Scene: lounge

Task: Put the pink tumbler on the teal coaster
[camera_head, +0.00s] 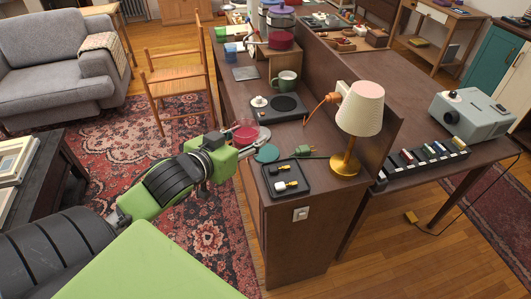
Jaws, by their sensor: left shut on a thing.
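The pink tumbler (245,132) is at the near left edge of the brown desk. My left gripper (243,146) reaches in from the left and is shut on the tumbler; the fingers partly hide its lower part. I cannot tell whether its base touches the desk. The teal coaster (266,154) lies flat on the desk, just right of and nearer than the tumbler, with nothing on it. My right gripper is not in view.
A black tray (275,192) with small yellow-and-white items lies nearer than the coaster. A green plug (303,150), a lamp (359,110) and a black hot plate (283,109) are close by. A green mug (285,82) stands behind the plate. A raised panel bounds the desk's right.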

